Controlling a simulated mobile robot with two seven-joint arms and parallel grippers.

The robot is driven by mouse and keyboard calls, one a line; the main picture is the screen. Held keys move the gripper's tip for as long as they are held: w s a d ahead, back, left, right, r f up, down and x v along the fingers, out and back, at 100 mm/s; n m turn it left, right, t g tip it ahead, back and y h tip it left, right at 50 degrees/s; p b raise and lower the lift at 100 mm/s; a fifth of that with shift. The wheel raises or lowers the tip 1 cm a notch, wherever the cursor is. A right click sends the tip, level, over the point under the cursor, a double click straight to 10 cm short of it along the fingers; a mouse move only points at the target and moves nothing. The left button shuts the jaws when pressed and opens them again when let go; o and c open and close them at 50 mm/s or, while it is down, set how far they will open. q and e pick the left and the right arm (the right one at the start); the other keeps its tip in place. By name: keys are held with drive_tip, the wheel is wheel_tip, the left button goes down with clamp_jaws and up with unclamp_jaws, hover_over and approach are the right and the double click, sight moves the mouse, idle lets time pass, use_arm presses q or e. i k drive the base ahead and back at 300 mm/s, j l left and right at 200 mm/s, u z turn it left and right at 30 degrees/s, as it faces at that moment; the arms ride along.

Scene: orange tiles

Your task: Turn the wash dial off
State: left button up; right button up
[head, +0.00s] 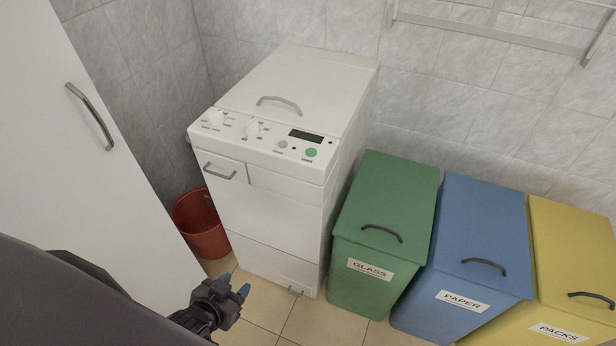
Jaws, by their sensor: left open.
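A white top-loading washing machine (275,200) stands against the tiled wall. Its sloped control panel (268,139) carries two white dials, a left dial (216,118) and a right dial (252,128), with small printed marks around them. The marks are too small to read, so I cannot tell either setting. My left gripper (243,290) is low at the bottom of the head view, in front of the machine and well below the panel. It is open and apart from the dials. My right gripper is not in view.
The panel also has a dark display (306,136), a grey button (282,145) and a green button (311,153). A red bucket (203,226) stands left of the machine, beside a white cabinet (85,150). Green (388,205), blue (482,220) and yellow (570,240) bins stand right.

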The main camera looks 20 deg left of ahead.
sight(216, 118)
drive_tip(key=u, duration=1.25)
